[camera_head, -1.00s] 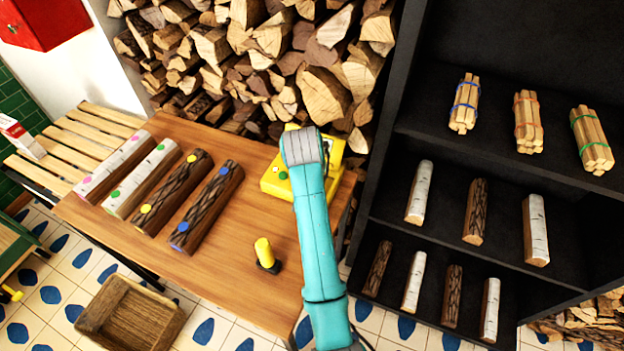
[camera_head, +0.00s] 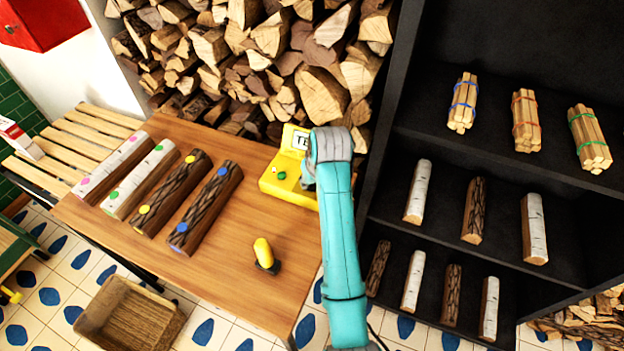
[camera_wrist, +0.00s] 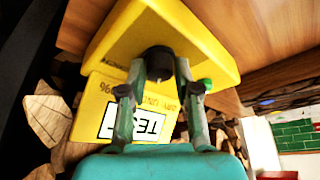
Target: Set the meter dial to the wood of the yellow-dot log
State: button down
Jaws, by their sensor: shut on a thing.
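The yellow meter (camera_head: 285,184) stands at the back right of the table, partly hidden by my arm. In the wrist view the meter (camera_wrist: 190,32) shows its black dial (camera_wrist: 158,62), a green button (camera_wrist: 206,84) and a white screen (camera_wrist: 133,122) with lettering that seems to read TEST, partly covered by a finger. My gripper (camera_wrist: 160,88) is shut on the dial, one finger on each side. In the head view it is hidden behind my wrist. The dial's marks are not readable. The yellow-dot log (camera_head: 172,194) has dark, rough bark and lies on the table.
A blue-dot dark log (camera_head: 206,208) and two white-barked logs, pink-dot (camera_head: 112,168) and green-dot (camera_head: 140,178), lie beside it. A yellow-and-black tool (camera_head: 264,254) stands on the table (camera_head: 225,285). A black shelf (camera_head: 455,140) stands at right, a wooden crate (camera_head: 122,300) below.

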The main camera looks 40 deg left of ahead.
jog(key=shift+s, duration=0.1)
dwell(0.3)
jog(key=c, duration=0.8)
grip_release()
jog(key=v, duration=1.2)
jog(key=shift+a, duration=0.1)
